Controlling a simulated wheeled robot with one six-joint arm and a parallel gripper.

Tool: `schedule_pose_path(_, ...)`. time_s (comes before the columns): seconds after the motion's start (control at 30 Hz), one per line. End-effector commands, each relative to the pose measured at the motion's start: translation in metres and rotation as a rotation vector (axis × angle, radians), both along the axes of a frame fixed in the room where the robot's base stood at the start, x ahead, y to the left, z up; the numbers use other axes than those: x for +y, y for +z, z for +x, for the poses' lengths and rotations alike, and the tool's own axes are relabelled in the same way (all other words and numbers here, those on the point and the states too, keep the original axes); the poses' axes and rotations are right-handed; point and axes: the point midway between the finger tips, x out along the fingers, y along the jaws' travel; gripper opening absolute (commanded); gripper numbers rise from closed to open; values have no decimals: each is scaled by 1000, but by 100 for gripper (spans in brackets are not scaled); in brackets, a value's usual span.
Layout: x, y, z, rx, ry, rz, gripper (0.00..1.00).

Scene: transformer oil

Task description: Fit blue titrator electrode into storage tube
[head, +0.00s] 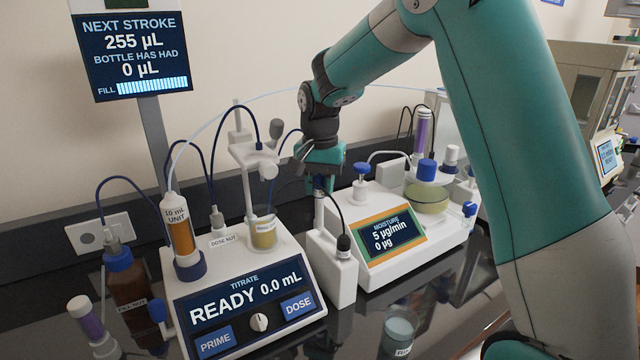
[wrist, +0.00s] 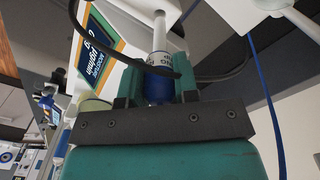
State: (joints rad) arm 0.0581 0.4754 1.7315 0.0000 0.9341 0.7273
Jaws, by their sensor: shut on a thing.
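My gripper (head: 320,172) is shut on the blue titrator electrode (head: 319,184), pointing down between the titrator and the moisture meter. In the wrist view my gripper (wrist: 158,88) has one finger on each side of the electrode's blue head (wrist: 158,90). A printed white collar and a pale shaft extend beyond the head. The electrode hangs roughly upright over the back of a white storage block (head: 330,273). Its shaft's lower end meets or passes behind the block's top; I cannot tell whether it is inside a tube. The tube opening is hidden.
A black-topped probe (head: 343,243) with a dark cable stands in the block's front. The titrator (head: 245,300) with a stand and beaker (head: 263,232) is left; the moisture meter (head: 400,235) is right. A dark cable (wrist: 125,72) crosses close to the electrode.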

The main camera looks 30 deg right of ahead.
Motion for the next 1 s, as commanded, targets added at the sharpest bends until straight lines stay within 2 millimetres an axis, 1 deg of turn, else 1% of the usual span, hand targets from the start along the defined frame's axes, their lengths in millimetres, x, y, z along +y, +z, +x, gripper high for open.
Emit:
schedule_pose_path(0.33, 0, -1, 0, 0, 0, 0, 5)
schedule_pose_path(1.0, 0, -19, 0, 0, 0, 0, 5)
